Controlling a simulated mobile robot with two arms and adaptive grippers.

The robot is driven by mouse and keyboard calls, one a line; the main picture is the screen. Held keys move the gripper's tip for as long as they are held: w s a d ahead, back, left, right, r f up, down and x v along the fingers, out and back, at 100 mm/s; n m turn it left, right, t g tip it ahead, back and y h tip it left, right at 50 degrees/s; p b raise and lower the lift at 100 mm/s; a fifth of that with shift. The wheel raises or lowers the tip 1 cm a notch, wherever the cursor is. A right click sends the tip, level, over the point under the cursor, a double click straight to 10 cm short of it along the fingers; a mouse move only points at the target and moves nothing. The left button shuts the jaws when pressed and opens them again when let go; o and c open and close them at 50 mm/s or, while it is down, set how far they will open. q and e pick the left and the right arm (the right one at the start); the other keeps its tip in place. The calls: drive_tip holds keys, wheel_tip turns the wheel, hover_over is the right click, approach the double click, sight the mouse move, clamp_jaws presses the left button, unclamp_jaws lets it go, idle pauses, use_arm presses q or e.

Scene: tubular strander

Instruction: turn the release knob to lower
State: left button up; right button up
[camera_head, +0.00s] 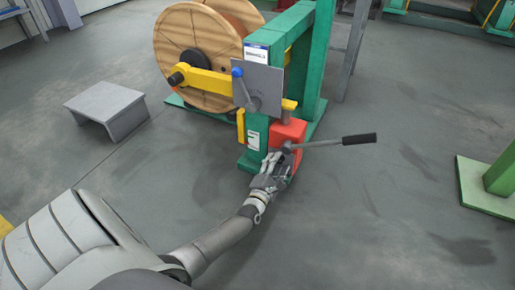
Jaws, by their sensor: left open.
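A red jack-like unit (298,131) stands at the foot of the green frame (254,133). A pump handle with a black grip (358,138) sticks out from it to the right. My left gripper (277,163) is open, right in front of the lower part of the red unit; I cannot tell whether it touches. I cannot make out a release knob there; the gripper covers that part of the unit. Higher up, a grey plate (262,82) on the frame carries a lever with a blue ball (237,72). My right gripper is not in view.
A wooden cable reel (180,45) with a yellow arm (207,80) sits behind the frame at left. A grey step stool (105,103) stands on the floor at left. A green post base (484,187) is at far right. The floor between is clear.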

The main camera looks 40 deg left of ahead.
use_arm(q)
drive_tip(key=n, duration=0.7)
drive_tip(key=shift+b, duration=0.35)
drive_tip(key=s+d+r+m+g+h+p, duration=0.1)
drive_tip(key=s+d+r+m+g+p, duration=0.2)
drive_tip(key=s+m+p, duration=0.4)
drive_tip(key=s+d+r+m+g+h+p, duration=0.2)
drive_tip(key=s+d+m+p, duration=0.3)
drive_tip(key=s+p, duration=0.6)
drive_tip(key=s+d+r+m+g+h+p, duration=0.2)
drive_tip(key=s+m+p, duration=0.7)
drive_tip(key=p, duration=1.2)
drive_tip(key=d+r+g, duration=0.1)
drive_tip(key=d+r, duration=0.1)
drive_tip(key=d, duration=0.1)
drive_tip(key=shift+s+r+m+g+p, duration=0.3)
drive_tip(key=shift+r+p, duration=0.05)
drive_tip(key=shift+p, duration=0.05)
drive_tip(key=shift+d, duration=0.1)
